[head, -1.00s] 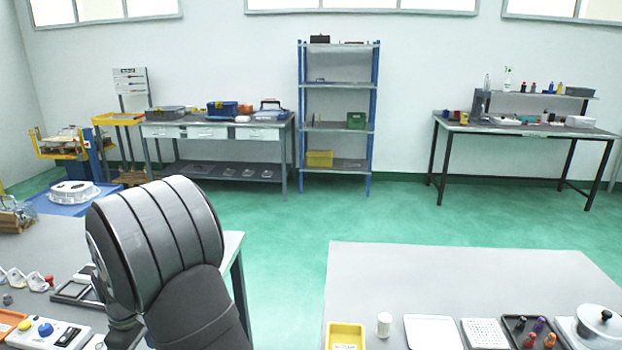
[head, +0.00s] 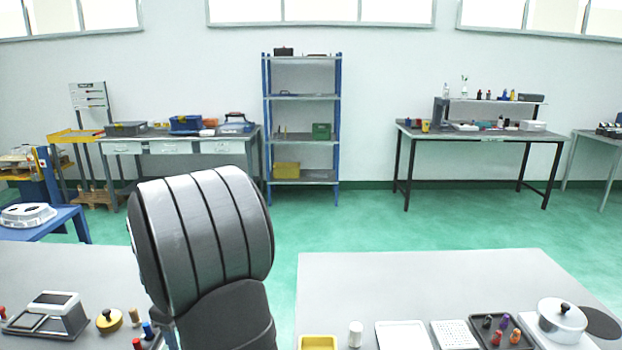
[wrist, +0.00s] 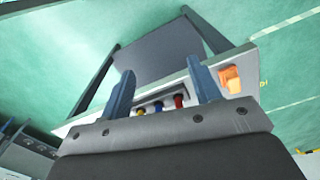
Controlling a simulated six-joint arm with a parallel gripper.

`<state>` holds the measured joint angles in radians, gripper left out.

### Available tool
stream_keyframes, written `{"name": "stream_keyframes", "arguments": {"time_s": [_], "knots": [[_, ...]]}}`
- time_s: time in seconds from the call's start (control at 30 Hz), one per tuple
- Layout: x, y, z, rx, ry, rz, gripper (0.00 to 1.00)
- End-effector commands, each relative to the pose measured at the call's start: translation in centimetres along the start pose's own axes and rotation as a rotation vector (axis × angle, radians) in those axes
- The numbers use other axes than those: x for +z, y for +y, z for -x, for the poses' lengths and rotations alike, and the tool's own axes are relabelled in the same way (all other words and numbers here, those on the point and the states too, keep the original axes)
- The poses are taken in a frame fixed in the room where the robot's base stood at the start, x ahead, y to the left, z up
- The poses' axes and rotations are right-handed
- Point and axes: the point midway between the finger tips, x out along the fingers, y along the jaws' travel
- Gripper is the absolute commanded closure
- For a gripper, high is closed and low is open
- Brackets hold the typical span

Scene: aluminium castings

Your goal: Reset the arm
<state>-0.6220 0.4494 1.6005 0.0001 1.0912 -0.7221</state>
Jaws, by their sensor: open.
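My gripper (wrist: 160,92) shows in the wrist view with its two blue-grey fingers spread apart. It is open, and nothing is held between the fingers. Behind the fingers is a bench or cabinet with a grey top (wrist: 165,55), a few small coloured parts and a lit orange element (wrist: 231,79). In the head view my dark arm link rises between the two near tables, and the gripper itself is not visible there.
The left near table (head: 70,265) carries a grey fixture (head: 50,312) and small coloured knobs. The right near table (head: 420,280) holds a yellow bin (head: 318,342), trays and a lidded pot (head: 562,315). A blue shelf rack (head: 302,95) stands at the wall. Green floor lies between.

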Motion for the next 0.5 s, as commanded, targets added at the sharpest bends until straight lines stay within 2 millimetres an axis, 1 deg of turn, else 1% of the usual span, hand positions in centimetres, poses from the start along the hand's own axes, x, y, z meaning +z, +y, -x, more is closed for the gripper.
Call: {"name": "stream_keyframes", "arguments": {"time_s": [0.03,0.1,0.27,0.5], "knots": [[0.6,1.0,-0.1,0.000,0.000,-0.036,0.43],[1.3,2.2,-0.2,0.000,0.000,-0.082,0.43],[3.1,4.9,-0.4,0.000,0.000,-0.186,0.43],[6.0,8.7,-0.8,0.000,-0.001,-0.340,0.43]]}}
